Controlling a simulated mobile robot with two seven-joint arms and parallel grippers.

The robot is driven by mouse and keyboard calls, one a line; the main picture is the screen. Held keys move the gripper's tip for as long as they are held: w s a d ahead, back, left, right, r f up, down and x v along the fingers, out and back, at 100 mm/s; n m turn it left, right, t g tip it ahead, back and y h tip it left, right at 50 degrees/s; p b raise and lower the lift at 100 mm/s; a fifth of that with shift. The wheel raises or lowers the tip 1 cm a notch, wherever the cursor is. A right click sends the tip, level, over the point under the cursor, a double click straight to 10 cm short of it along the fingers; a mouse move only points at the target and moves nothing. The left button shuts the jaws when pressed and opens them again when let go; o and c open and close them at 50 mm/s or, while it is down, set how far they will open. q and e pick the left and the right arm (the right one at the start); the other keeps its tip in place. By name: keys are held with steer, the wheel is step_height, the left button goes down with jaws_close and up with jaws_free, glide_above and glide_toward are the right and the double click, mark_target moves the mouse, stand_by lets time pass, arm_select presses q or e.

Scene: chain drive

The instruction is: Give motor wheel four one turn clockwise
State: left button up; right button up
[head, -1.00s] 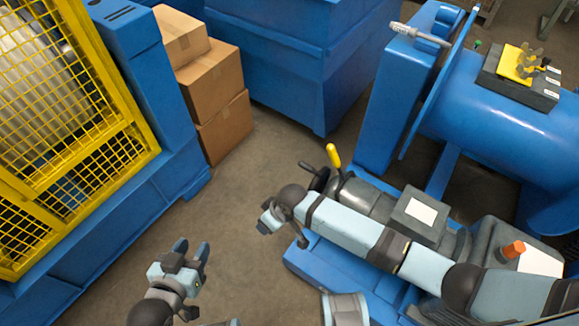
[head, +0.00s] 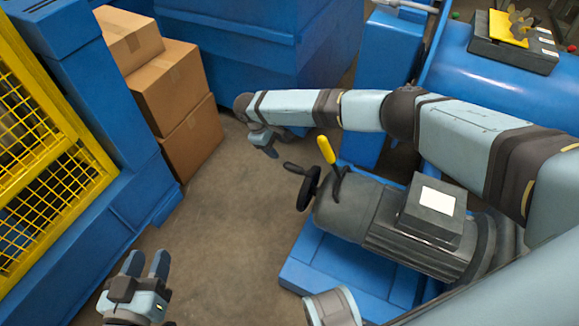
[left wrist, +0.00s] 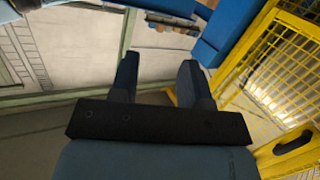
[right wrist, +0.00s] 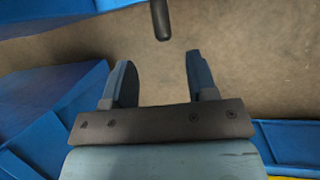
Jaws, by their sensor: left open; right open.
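The grey motor (head: 385,225) lies on a blue base. A black handwheel (head: 308,189) is on its left end, with a dark crank handle (head: 293,168) sticking out to the left. No number is readable on the motor. My right gripper (head: 271,150) is open and empty, above and left of the handwheel. In the right wrist view, a dark rounded rod (right wrist: 160,20), probably the crank handle, shows beyond the open fingers (right wrist: 160,82), not between them. My left gripper (head: 146,264) is open and empty at lower left, far from the wheel.
A yellow-handled lever (head: 326,150) stands beside the handwheel. My right arm passes above the motor. Cardboard boxes (head: 165,85) and a yellow mesh guard (head: 45,185) stand left. The floor (head: 225,235) between guard and motor is clear.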

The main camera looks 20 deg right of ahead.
mark_target(292, 165)
steer(key=b+x, duration=0.2)
steer(key=x, duration=0.8)
steer(key=shift+b, duration=0.4)
arm_select(q)
step_height(292, 165, up, 6)
steer(key=d+t+h, duration=0.2)
steer(key=t, duration=0.1)
arm_select(e)
steer(key=shift+d+f, duration=0.15)
steer(key=shift+f, duration=0.3)
arm_select(q)
steer(key=shift+w+d, duration=0.1)
arm_select(e)
jaws_close()
